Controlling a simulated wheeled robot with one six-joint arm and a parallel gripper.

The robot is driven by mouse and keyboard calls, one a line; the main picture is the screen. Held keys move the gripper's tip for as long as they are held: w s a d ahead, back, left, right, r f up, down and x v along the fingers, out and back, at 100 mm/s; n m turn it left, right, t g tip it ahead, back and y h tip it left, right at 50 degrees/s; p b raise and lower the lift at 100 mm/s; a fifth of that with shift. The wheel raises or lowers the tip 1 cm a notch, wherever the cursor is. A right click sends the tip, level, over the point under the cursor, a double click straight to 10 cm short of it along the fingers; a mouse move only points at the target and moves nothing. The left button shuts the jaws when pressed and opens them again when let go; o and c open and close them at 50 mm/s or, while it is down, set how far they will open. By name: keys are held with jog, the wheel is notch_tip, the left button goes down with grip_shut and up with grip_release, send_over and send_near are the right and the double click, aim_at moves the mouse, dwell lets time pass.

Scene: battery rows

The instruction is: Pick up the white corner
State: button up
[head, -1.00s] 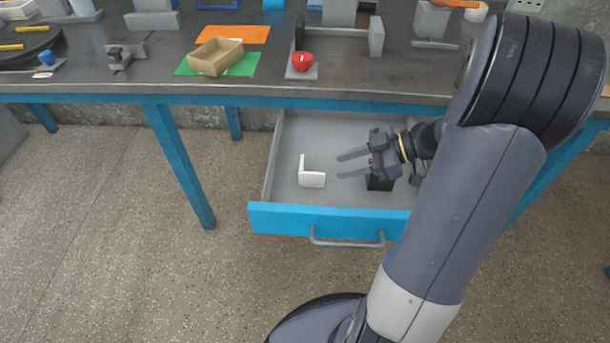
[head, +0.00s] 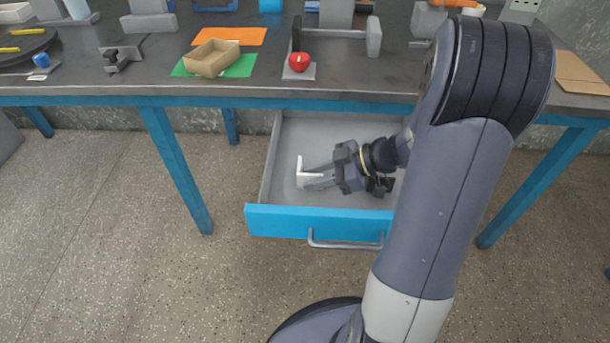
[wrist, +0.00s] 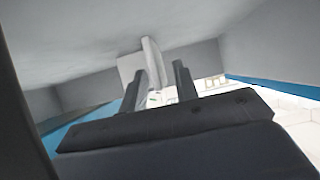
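The white corner (head: 300,170) is an L-shaped piece standing on the floor of the open drawer, left of my gripper. My gripper (head: 318,177) reaches into the drawer from the right, and its fingertips overlap the corner's lower arm in the head view. In the wrist view, one plate of the white corner (wrist: 152,58) lies between the two fingers of my gripper (wrist: 160,80). The fingers are apart, with a gap visible beside the right finger. The fingers hide part of the corner's lower arm in the head view.
The grey drawer has a blue front (head: 325,222) with a grey handle (head: 345,244). The table (head: 120,84) above holds a tan box (head: 211,58) and a red object (head: 299,61). Bare drawer floor shows around the corner.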

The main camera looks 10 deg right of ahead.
grip_shut()
jog(key=shift+r, duration=0.1)
